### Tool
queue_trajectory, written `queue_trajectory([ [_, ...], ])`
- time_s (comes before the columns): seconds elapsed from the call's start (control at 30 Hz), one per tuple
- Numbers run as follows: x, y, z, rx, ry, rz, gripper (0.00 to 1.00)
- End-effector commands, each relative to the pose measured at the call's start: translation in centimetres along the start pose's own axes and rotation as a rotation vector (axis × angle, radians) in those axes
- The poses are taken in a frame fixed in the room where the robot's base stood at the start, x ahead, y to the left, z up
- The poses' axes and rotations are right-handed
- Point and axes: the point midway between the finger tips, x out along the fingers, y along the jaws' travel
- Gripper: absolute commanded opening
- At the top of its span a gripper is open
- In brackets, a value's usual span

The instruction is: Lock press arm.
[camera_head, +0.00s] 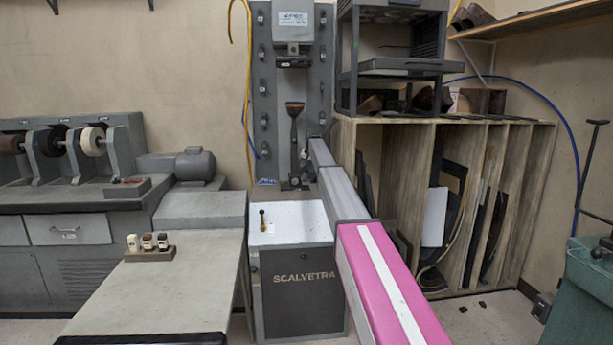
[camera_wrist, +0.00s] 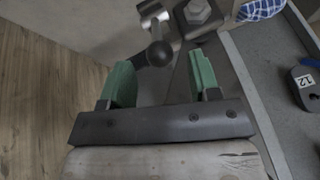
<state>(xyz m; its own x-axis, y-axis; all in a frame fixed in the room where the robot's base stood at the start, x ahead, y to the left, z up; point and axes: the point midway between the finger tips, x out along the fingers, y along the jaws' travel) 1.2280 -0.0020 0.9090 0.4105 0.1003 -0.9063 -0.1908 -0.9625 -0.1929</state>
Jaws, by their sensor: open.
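The grey sole stitcher (camera_head: 294,285), lettered SCALVETRA, stands in the middle of the head view. A dark upright post with a brown flared top (camera_head: 294,112) stands in front of its column; I cannot tell for sure which part is the press arm. In the wrist view, a dark ball-ended lever (camera_wrist: 158,53) on a metal shaft lies beyond and between my fingertips. My gripper (camera_wrist: 163,70) has two green fingers, spread apart with nothing clamped between them. In the head view, my arm reaches toward the column, and its far end is hard to make out.
A small lever with a brown knob (camera_head: 262,216) stands on the stitcher's pale top. A grey table (camera_head: 165,285) is at the left, and wooden racks (camera_head: 400,175) are at the right. The wrist view shows a hex bolt (camera_wrist: 197,12) and a grey ledge (camera_wrist: 265,75) close by.

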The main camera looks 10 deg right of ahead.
Motion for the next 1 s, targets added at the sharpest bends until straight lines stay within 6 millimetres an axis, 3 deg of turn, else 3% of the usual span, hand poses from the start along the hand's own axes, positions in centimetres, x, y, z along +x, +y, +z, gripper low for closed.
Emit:
queue_trajectory([
  [0.1, 2.5, 0.0, -0.1, 0.0, -0.001, 0.001, 0.56],
  [0.3, 5.0, 0.0, 0.0, 0.0, -0.001, 0.001, 0.56],
  [0.63, 5.5, 0.0, 0.0, 0.0, 0.0, 0.0, 0.56],
  [0.67, 5.5, 0.0, 0.0, 0.0, 0.0, 0.001, 0.5],
  [0.8, 5.5, 0.0, 0.0, 0.0, 0.0, 0.001, 0.04],
  [0.83, 5.5, 0.0, 0.0, 0.0, 0.0, 0.001, 0.0],
  [1.0, 5.5, 0.0, 0.1, -0.001, 0.005, -0.001, 0.0],
])
